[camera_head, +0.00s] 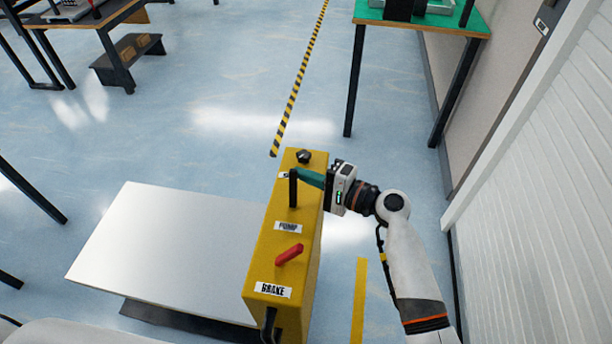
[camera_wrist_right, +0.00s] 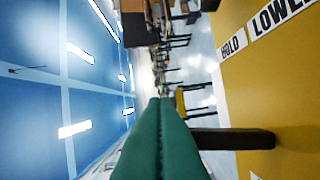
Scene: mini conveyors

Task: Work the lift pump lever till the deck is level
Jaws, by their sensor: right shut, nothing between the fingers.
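The yellow lift console (camera_head: 262,240) stands upright at the centre of the head view. Its black pump lever (camera_head: 293,188) sticks up from the top face, above the PUMP label. The grey deck (camera_head: 165,250) lies left of the console; I cannot tell whether it is level. My right gripper (camera_head: 302,174) has its green fingers shut and empty beside the lever's upper end, reaching in from the right. In the right wrist view, the shut fingers (camera_wrist_right: 160,105) lie alongside the black lever (camera_wrist_right: 232,139); I cannot tell whether they touch it. My left gripper is out of view.
A red brake lever (camera_head: 289,255) and a black knob (camera_head: 303,156) are on the same console. A HOLD label (camera_wrist_right: 232,44) shows in the wrist view. A green-topped table (camera_head: 450,22) stands behind, and a white ribbed wall (camera_head: 550,200) is at right.

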